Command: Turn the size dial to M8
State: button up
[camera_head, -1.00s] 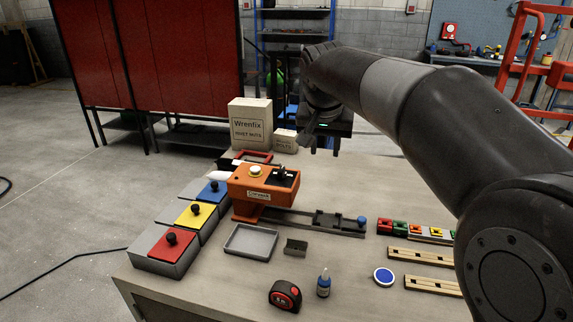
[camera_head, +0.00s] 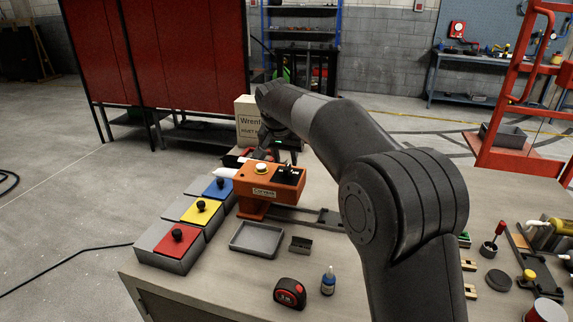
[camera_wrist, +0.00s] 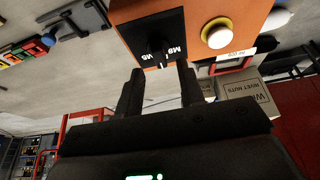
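The orange machine (camera_head: 268,186) stands on the bench, with a black panel on its top that carries the size dial (camera_head: 288,172). In the wrist view the dial (camera_wrist: 156,44) is a dark knob on the black panel, with white M8 and M6 marks near it. Which mark it points to I cannot tell. My gripper (camera_wrist: 160,74) is open and empty. Its two fingers are apart, with their tips close to the panel edge and the dial just beyond them. In the head view my gripper (camera_head: 272,148) is just behind the machine, partly hidden by my arm.
A pale round button (camera_head: 262,167) sits beside the dial panel. Bins with blue, yellow and red lids (camera_head: 176,240) stand left of the machine. A grey tray (camera_head: 257,239) lies in front. A Wrenfix box (camera_head: 247,122) stands behind, near my gripper.

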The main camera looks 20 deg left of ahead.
aim_at(287, 167)
jog(key=shift+x, duration=1.75)
grip_shut()
